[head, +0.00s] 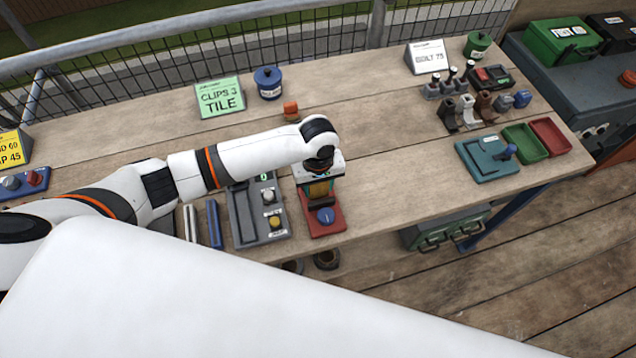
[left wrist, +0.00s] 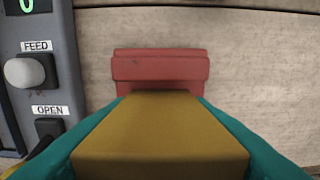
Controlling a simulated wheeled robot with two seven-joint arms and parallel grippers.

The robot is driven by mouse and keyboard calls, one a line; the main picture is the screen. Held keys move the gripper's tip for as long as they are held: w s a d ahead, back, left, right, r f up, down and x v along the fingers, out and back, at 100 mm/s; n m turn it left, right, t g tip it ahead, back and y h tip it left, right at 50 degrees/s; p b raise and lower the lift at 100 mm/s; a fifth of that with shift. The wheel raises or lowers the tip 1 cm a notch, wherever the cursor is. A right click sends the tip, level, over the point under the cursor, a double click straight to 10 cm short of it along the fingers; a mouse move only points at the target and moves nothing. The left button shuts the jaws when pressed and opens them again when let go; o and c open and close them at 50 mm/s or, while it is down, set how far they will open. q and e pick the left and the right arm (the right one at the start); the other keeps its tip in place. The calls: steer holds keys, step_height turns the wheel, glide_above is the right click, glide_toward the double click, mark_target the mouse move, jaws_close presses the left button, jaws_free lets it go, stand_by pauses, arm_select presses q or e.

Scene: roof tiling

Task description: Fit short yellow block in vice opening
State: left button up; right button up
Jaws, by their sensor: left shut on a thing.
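The short yellow block (head: 319,189) is between the fingers of my left gripper (head: 320,183), over the red vice (head: 333,229). In the left wrist view the block (left wrist: 160,135) fills the lower middle, with a teal finger along each side. A red jaw of the vice (left wrist: 160,66) shows just beyond the block's far edge. The vice opening is hidden by the block and gripper, so I cannot tell whether the block is inside it or above it. The vice has a blue knob (head: 325,215) at its front. My right gripper is not in view.
A grey control panel (head: 247,228) with FEED and OPEN labels stands close left of the vice. An orange-topped piece (head: 291,108) stands behind the gripper.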

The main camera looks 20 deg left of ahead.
arm_select(q)
steer(key=shift+f, duration=0.4)
stand_by(0.6)
steer(key=shift+f+p, duration=0.15)
steer(key=shift+p, duration=0.5)
stand_by(0.4)
steer(key=o, duration=1)
steer(key=shift+o, duration=0.2)
step_height(320, 180, up, 5)
steer(key=p, duration=0.6)
steer(key=shift+r+p, duration=0.8)
steer(key=shift+r, duration=0.25)
